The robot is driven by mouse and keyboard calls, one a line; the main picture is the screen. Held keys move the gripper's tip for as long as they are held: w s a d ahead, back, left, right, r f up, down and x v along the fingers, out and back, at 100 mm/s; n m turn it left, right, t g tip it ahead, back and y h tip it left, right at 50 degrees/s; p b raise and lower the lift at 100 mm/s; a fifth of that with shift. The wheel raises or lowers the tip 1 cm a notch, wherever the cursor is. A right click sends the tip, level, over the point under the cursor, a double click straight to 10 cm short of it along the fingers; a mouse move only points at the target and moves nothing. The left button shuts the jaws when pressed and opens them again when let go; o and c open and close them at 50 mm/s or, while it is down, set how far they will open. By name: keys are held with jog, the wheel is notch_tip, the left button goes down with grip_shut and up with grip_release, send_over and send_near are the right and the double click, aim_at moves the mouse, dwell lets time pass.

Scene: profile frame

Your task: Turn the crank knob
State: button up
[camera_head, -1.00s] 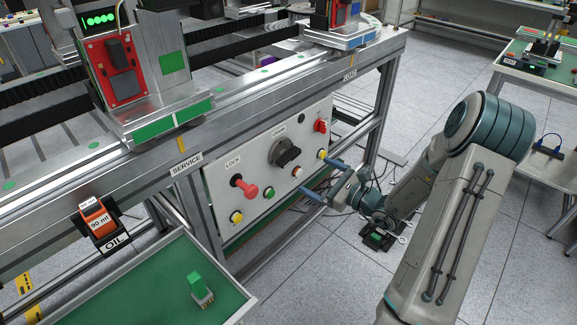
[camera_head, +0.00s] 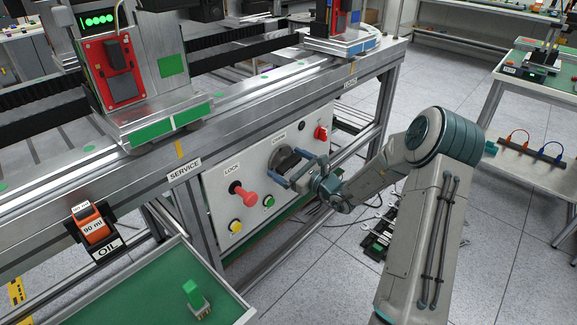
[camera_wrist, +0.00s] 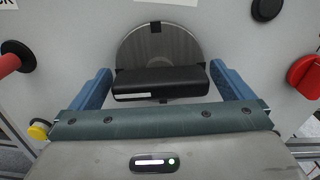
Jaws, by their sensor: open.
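The crank knob (camera_head: 281,158) is a round metal disc with a thick black bar grip, on the light panel under the bench rail. In the wrist view its disc (camera_wrist: 158,45) shows at top centre and its black bar (camera_wrist: 160,83) lies nearly level. My gripper (camera_head: 279,168) is at the knob in the head view and partly covers it. In the wrist view the blue fingers of my gripper (camera_wrist: 160,70) are open, one on each side of the bar. Gaps show between bar and fingers, narrower on the right.
Left of the knob are a red LOCK lever (camera_head: 245,194), a green button (camera_head: 268,201) and a yellow button (camera_head: 235,227). A red switch (camera_head: 321,132) and a black round knob (camera_wrist: 267,9) are to its right. The bench rail (camera_head: 200,147) runs above the panel.

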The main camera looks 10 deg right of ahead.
jog(key=shift+w+a, duration=0.1)
jog(key=c, duration=0.7)
